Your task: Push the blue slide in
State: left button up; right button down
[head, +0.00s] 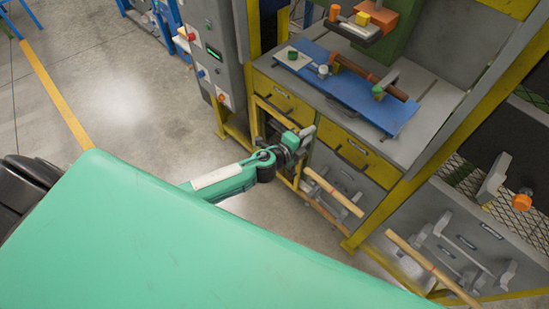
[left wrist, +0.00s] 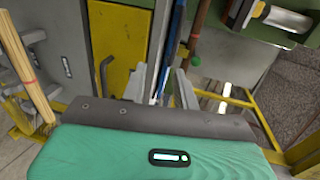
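The blue slide (head: 345,98) is a flat blue plate lying on the grey bench top, along its front edge. A dark wooden rod (head: 372,76) and a green knob (head: 378,91) are at it. My left gripper (head: 302,134) is in front of the bench, below and left of the slide's front edge, by the yellow drawers. In the left wrist view my left gripper (left wrist: 160,86) has its two grey fingers apart, with nothing clearly held. A thin blue edge, apparently the slide (left wrist: 157,76), shows between them; I cannot tell whether they touch. My right gripper is out of view.
Yellow drawers (head: 285,97) with dark handles are under the bench. Pale wooden rods (head: 333,190) stick out below. A grey control cabinet (head: 216,55) stands left of the bench. The floor (head: 110,90) at left is mostly clear.

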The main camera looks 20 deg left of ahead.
pick_arm(q)
jog(key=f+b+v, duration=0.1)
jog(key=b+v, duration=0.2)
jog(key=v, duration=1.1)
jog(key=shift+s, duration=0.4)
jog(key=shift+a, duration=0.1)
